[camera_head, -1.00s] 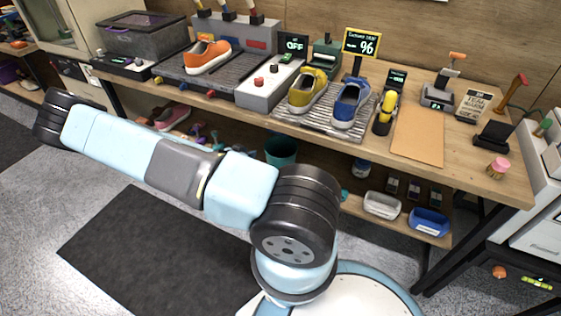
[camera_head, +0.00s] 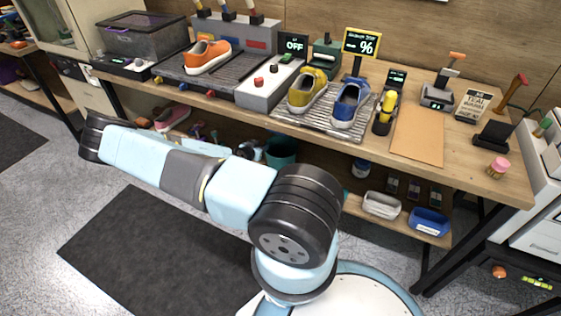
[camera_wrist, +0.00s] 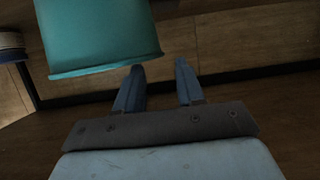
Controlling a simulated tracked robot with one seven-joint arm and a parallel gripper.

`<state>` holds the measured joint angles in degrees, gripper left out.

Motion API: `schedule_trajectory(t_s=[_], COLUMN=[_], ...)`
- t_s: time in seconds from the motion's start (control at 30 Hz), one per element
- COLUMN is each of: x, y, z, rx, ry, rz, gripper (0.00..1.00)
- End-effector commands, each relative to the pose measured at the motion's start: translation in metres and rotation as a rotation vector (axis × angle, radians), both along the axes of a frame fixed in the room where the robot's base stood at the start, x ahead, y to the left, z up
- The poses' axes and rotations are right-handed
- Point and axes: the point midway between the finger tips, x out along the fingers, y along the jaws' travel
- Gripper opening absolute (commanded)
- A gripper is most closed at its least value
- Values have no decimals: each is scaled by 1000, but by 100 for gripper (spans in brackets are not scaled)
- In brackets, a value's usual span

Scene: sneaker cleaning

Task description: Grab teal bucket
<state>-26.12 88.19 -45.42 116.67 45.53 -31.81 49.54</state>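The teal bucket (camera_head: 283,151) stands on the lower shelf under the workbench. My arm partly hides it in the head view. The bucket also fills the upper left of the wrist view (camera_wrist: 100,35). My gripper (camera_wrist: 158,76) has its two blue fingers spread apart, with nothing between them. The bucket lies ahead and to the left of the gap between the fingers. Its edge is close to the left fingertip. I cannot tell whether they touch.
The workbench top (camera_head: 418,138) lies above the shelf and carries several shoes and tools. A white tub (camera_head: 382,205) and a blue tub (camera_head: 429,222) stand on the shelf to the right. A pink shoe (camera_head: 172,119) is on the left. A dark mat (camera_head: 150,245) lies on the floor.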

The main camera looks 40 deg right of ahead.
Motion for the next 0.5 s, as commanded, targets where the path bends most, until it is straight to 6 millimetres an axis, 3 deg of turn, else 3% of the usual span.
schedule_trajectory(t_s=[0.3,0.5], x=[14,20], y=[-34,-46], z=[-15,-20], rx=[-1,0], ry=[-1,0], rz=[-1,-1], gripper=[38,38])
